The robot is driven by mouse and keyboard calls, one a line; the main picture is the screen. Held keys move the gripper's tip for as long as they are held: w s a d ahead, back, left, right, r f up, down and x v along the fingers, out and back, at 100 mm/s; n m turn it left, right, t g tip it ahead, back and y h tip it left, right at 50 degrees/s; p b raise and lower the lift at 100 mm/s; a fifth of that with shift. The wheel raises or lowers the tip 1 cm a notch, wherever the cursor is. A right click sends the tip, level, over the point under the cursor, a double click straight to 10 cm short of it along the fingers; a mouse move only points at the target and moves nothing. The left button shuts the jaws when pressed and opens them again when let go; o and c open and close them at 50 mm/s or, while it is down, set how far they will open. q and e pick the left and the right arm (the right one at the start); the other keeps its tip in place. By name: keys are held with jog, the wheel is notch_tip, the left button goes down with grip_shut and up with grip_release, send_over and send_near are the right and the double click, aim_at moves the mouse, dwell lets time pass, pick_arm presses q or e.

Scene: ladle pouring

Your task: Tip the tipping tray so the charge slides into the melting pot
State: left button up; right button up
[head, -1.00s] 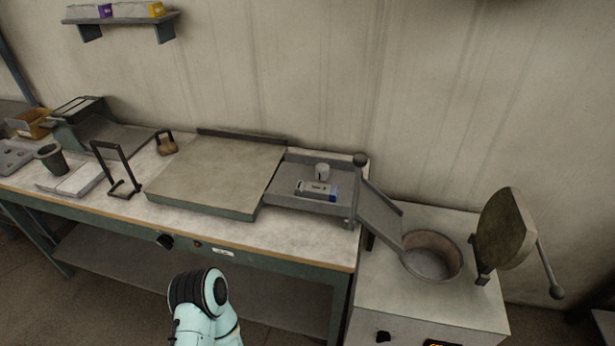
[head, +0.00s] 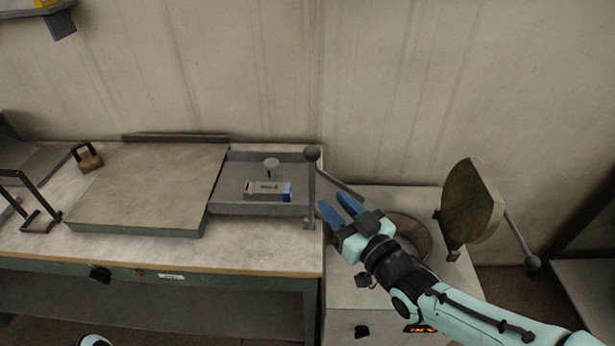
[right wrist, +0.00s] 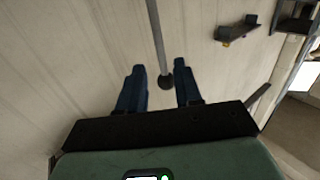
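The tipping tray (head: 232,180) lies level on the bench. In it are a white and blue labelled block (head: 266,190) and a small pale cup-like piece (head: 271,167). The melting pot (head: 424,238) is right of the bench, partly hidden by my right arm. My right gripper (head: 333,203) is open and empty, just right of the lever. My left gripper is not in view.
A chute (head: 340,185) leads from the tray toward the pot, partly hidden by my gripper. The pot's raised round lid (head: 473,200) has a ball-ended handle. A large flat slab (head: 150,185) and a padlock-shaped weight (head: 87,157) sit left of the tray.

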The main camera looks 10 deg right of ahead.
aim_at(313, 181)
jog(key=p+x, duration=0.1)
jog(key=x, duration=0.8)
jog(key=shift+w+f, duration=0.1)
jog(key=shift+w, duration=0.1)
grip_shut()
